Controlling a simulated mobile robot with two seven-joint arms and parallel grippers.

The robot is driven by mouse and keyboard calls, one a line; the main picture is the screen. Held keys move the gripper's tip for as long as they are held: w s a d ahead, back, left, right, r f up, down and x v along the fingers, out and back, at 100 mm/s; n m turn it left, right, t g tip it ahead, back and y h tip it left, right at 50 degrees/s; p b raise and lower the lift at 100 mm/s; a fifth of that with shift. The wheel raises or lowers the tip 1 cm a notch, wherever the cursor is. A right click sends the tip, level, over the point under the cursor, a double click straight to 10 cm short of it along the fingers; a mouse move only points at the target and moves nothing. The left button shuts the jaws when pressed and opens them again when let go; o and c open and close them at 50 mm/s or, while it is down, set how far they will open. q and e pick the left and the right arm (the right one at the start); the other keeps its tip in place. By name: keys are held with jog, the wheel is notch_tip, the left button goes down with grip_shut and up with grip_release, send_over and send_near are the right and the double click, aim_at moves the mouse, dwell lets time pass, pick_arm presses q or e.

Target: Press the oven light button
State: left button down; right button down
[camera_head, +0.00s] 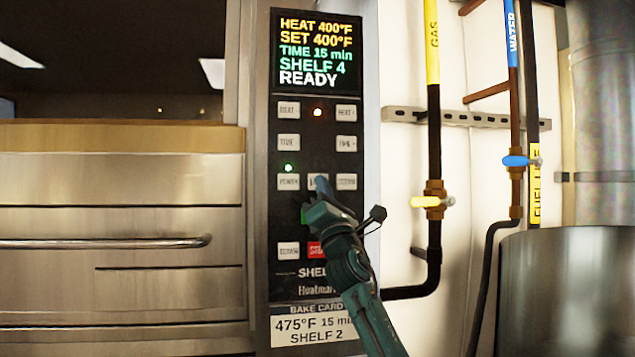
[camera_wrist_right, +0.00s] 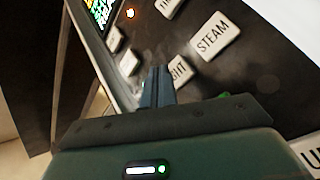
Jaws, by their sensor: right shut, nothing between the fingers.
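The oven light button (camera_head: 313,180) is a pale square button in the middle column of the black control panel (camera_head: 318,158). My right gripper's fingertips (camera_head: 323,186) cover part of it in the head view. My left gripper is not in view.
The STEAM button (camera_wrist_right: 214,36) sits beside the light button, and the POWER button (camera_head: 288,182) is to its left. A red button (camera_head: 316,249) is below. The oven door handle (camera_head: 110,243) is at left; pipes with a yellow valve (camera_head: 427,202) are at right.

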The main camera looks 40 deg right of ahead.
jog(key=s+a, duration=0.1)
jog(key=s+p, duration=0.1)
jog(key=s, duration=0.1)
jog(key=s+a, duration=0.1)
jog(key=s, duration=0.1)
jog(key=shift+a, duration=0.35)
jog(key=shift+w+r, duration=0.1)
